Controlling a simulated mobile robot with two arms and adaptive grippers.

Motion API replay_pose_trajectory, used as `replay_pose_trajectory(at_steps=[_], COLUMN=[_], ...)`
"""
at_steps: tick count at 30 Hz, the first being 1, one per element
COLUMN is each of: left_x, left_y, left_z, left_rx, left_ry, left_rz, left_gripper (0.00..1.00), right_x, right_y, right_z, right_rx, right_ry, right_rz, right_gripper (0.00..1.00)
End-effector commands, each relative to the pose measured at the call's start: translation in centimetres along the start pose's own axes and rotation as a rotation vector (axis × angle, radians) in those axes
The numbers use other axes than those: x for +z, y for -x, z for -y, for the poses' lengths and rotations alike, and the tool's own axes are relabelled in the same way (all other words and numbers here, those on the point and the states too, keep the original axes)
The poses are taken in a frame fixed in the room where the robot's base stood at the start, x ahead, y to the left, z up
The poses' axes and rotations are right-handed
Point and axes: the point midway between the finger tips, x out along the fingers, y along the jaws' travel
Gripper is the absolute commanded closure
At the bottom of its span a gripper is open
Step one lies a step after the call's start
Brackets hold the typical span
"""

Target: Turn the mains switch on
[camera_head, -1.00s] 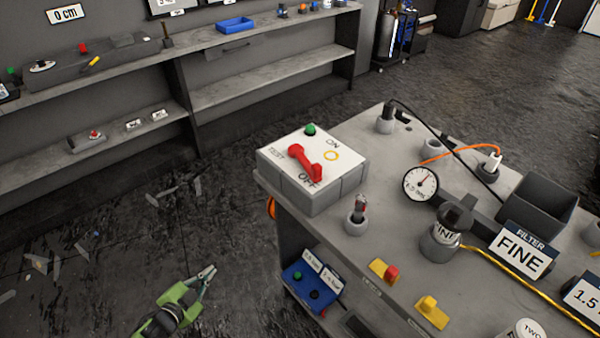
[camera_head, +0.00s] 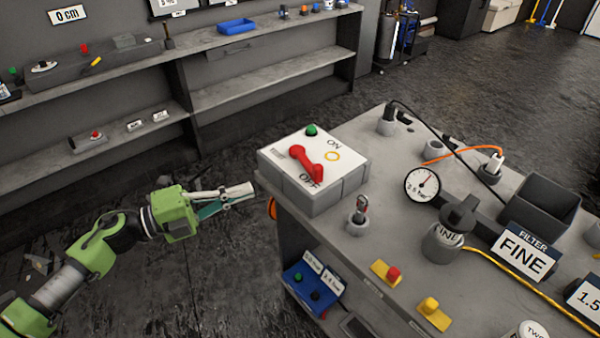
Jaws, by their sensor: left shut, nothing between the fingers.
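The mains switch box (camera_head: 330,196) is a grey block with a white top, standing at the left corner of the grey workbench. Its red lever (camera_head: 306,164) points toward the OFF label, with the ON label and a yellow ring (camera_head: 332,156) farther back. A green button or lamp (camera_head: 311,131) sits at the back of the top. My left gripper (camera_head: 248,188) is shut and empty, its fingertips just left of the box and apart from the lever. My right gripper is not in view.
On the bench (camera_head: 385,230) are a gauge (camera_head: 421,185), a filter jar (camera_head: 443,243), a dark bin (camera_head: 536,202) and a small holder (camera_head: 357,226) in front of the box. A blue tray (camera_head: 309,287) sits on the lower shelf. Wall shelves (camera_head: 260,85) stand behind.

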Motion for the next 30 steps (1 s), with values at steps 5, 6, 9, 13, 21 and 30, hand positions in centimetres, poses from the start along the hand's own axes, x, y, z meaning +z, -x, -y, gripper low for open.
replay_pose_trajectory(at_steps=[5, 6, 9, 13, 21, 30], left_x=[0.1, 0.1, 0.0, 0.1, 0.1, 0.1], left_y=[-0.9, -1.3, -3.1, -5.9, -11.3, -13.9], left_z=[0.2, 0.2, 0.5, 0.5, 0.4, 0.1], left_rx=[-0.003, -0.002, -0.005, -0.005, -0.004, -0.001], left_ry=[0.003, 0.003, 0.003, 0.004, 0.005, 0.002], left_rz=[0.002, 0.002, 0.0, 0.001, 0.002, 0.003], left_gripper=[1.0, 1.0, 1.0, 1.0, 1.0, 1.0], right_x=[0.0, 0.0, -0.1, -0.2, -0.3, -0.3], right_y=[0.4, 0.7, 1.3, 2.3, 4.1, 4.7], right_z=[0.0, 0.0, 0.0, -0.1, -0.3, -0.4], right_rx=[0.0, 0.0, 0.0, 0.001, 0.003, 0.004], right_ry=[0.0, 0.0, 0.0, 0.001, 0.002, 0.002], right_rz=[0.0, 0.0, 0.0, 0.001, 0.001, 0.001], right_gripper=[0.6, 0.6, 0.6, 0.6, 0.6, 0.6])
